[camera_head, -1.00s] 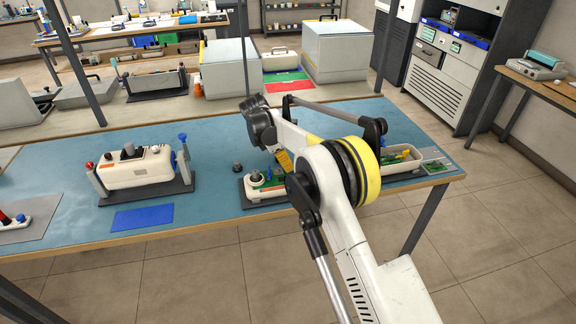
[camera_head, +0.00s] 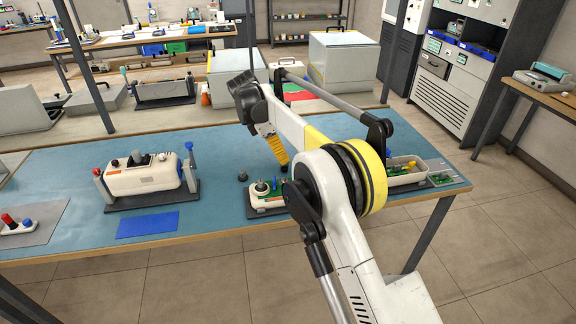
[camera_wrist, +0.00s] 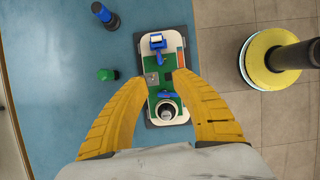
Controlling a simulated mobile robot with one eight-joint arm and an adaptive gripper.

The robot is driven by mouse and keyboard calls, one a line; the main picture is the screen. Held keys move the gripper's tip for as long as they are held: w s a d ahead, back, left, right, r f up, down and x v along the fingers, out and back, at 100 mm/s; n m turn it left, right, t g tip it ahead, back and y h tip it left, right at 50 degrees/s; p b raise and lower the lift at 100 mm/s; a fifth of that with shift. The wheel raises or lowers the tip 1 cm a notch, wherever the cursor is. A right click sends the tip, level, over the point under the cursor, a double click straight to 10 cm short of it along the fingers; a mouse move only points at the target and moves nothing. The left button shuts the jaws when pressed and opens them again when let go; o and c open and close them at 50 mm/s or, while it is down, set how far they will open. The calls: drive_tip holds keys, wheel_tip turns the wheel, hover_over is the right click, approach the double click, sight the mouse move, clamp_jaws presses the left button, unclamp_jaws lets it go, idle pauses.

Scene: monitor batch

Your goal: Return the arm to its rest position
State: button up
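My gripper (camera_wrist: 163,76) shows in the wrist view as two yellow fingers, spread apart with nothing held between them. In the head view my gripper (camera_head: 281,160) hangs over the blue-topped table (camera_head: 80,165), partly hidden by my arm. Below it on the table is a small white-rimmed unit with a green board, blue parts and a round knob; this unit (camera_head: 265,204) is partly covered by my arm in the head view. In the wrist view the unit (camera_wrist: 171,40) lies beneath and between the fingers, apparently apart from them.
A dark blue-topped peg (camera_wrist: 105,16) and a green-topped knob (camera_wrist: 106,75) stand beside the unit. A white case on a stand (camera_head: 140,180) and a blue mat (camera_head: 147,224) are to the left. A light tray (camera_head: 405,178) with green boards is to the right.

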drive_tip(key=shift+s+a+r, duration=0.1)
drive_tip(key=shift+a+r, duration=0.2)
drive_tip(key=shift+r, duration=0.35)
drive_tip(key=s+d+r+m+t+y, duration=0.25)
drive_tip(key=s+d+r+m, duration=0.75)
drive_tip(key=s+d+r, duration=0.55)
drive_tip(key=s+d+f+m+t, duration=0.1)
drive_tip(key=s+d+f+m, duration=0.1)
drive_tip(key=s, duration=0.5)
drive_tip(key=s+d+f+m+t+y, duration=0.1)
drive_tip(key=s+d+f+m, duration=0.2)
drive_tip(key=s+d+m, duration=0.2)
drive_tip(key=s+d+f+m+t+y, duration=0.1)
drive_tip(key=s+d+f+m, duration=0.2)
drive_tip(key=s, duration=0.8)
drive_tip(key=shift+s+d+f+m, duration=0.15)
drive_tip(key=shift+d+m, duration=0.45)
drive_tip(key=shift+m, duration=0.3)
